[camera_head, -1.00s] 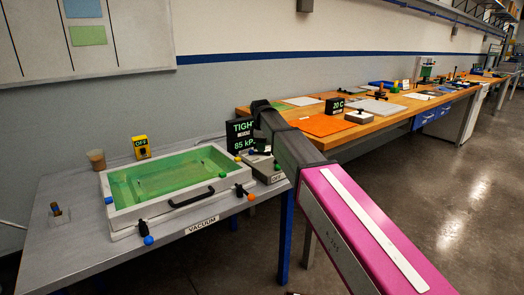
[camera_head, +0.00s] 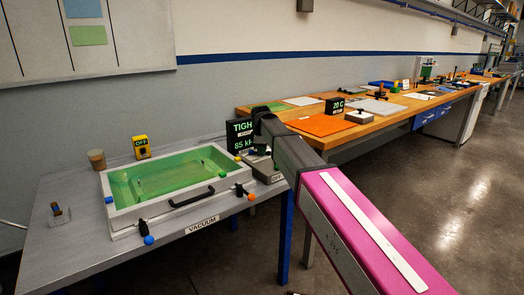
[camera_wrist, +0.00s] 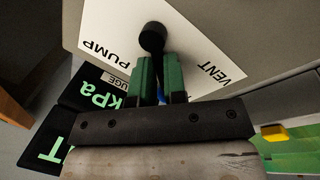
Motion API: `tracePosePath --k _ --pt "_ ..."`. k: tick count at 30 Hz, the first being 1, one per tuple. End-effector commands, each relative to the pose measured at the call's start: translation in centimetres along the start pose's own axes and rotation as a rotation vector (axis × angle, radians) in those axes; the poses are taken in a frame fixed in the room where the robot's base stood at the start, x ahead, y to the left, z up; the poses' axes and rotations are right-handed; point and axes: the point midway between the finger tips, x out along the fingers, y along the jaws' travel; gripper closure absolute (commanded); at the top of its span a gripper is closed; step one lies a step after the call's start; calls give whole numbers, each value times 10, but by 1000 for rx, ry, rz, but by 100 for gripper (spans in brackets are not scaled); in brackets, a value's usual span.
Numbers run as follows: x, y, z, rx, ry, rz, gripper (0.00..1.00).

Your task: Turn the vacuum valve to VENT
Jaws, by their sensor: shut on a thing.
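The vacuum valve shows in the wrist view as a black round knob (camera_wrist: 152,38) on a white plate (camera_wrist: 190,35) lettered PUMP at the left and VENT at the right. My gripper (camera_wrist: 160,92) has its two green fingers shut on the valve's handle, just below the knob in that view. The handle lies between the two labels; the fingers hide most of it, and a bit of blue shows between them. In the head view my arm hides most of the valve and gripper, beside the black gauge (camera_head: 239,135), which reads 85 kPa.
A pale-rimmed bath (camera_head: 170,206) with green inside stands on the grey table (camera_head: 75,250), left of my arm. A wooden bench (camera_head: 350,138) with several items runs to the right.

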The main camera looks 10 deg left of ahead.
Motion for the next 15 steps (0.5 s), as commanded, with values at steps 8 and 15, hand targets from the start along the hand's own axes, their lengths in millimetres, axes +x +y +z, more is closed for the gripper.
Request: tracePosePath --k 8,15 --pt "-1 -4 1 -102 20 0 100" --pt "-2 -9 4 -288 57 0 100"
